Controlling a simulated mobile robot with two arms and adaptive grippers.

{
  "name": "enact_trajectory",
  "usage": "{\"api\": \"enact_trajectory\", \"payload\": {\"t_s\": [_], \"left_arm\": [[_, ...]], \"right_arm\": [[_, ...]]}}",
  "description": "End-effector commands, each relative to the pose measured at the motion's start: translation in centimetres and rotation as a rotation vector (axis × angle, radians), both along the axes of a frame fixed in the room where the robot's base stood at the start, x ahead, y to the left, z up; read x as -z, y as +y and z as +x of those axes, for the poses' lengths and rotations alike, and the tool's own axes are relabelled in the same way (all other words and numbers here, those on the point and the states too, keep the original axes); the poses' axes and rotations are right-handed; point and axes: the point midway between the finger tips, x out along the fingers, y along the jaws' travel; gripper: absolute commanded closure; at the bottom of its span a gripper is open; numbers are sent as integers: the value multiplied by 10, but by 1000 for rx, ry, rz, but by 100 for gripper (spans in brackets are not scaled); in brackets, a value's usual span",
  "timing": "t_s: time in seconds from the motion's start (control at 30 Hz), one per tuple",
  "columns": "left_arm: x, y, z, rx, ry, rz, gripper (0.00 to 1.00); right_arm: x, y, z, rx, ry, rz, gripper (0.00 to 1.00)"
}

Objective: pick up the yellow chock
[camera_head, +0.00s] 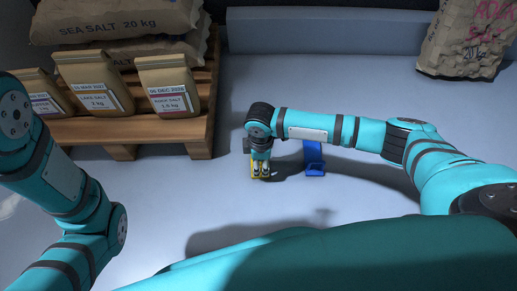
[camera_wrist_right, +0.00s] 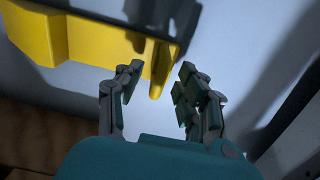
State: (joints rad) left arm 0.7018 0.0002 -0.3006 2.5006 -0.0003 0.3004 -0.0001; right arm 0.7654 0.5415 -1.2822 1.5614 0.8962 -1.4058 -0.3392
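The yellow chock (camera_head: 254,171) stands on the grey floor just right of the pallet in the head view, mostly hidden behind my right gripper (camera_head: 261,170). In the right wrist view the yellow chock (camera_wrist_right: 95,42) fills the upper left, with a narrow upright part pointing down between my right fingertips (camera_wrist_right: 157,82). The right fingers are open with a gap between them, one on each side of that part. I cannot tell whether either finger touches it. My left arm enters at the left of the head view, but its gripper is out of view.
A blue chock (camera_head: 314,158) stands on the floor right of my right gripper. A wooden pallet (camera_head: 150,132) bears several salt bags, including a large sea salt sack (camera_head: 115,22). A paper sack (camera_head: 465,40) stands at the far right.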

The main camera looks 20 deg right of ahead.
Motion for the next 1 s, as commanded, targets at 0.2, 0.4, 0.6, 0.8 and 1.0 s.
{"api": "enact_trajectory", "payload": {"t_s": [0.2, 0.4, 0.6, 0.8, 1.0], "left_arm": [[7, 0, 1, 1, 2, 1, 60], [7, 0, 1, 1, 2, 1, 60], [7, 0, 1, 0, 2, 0, 60], [7, 0, 1, 0, 2, 0, 60], [7, 0, 1, 0, 2, 0, 60]], "right_arm": [[7, 0, 1, 1, -1, 1, 62], [7, 0, 1, 1, -1, 0, 76], [7, 0, 1, 1, -2, -1, 100], [7, -1, 1, 1, -3, -1, 100], [7, -1, 2, 1, -5, -1, 100]]}}
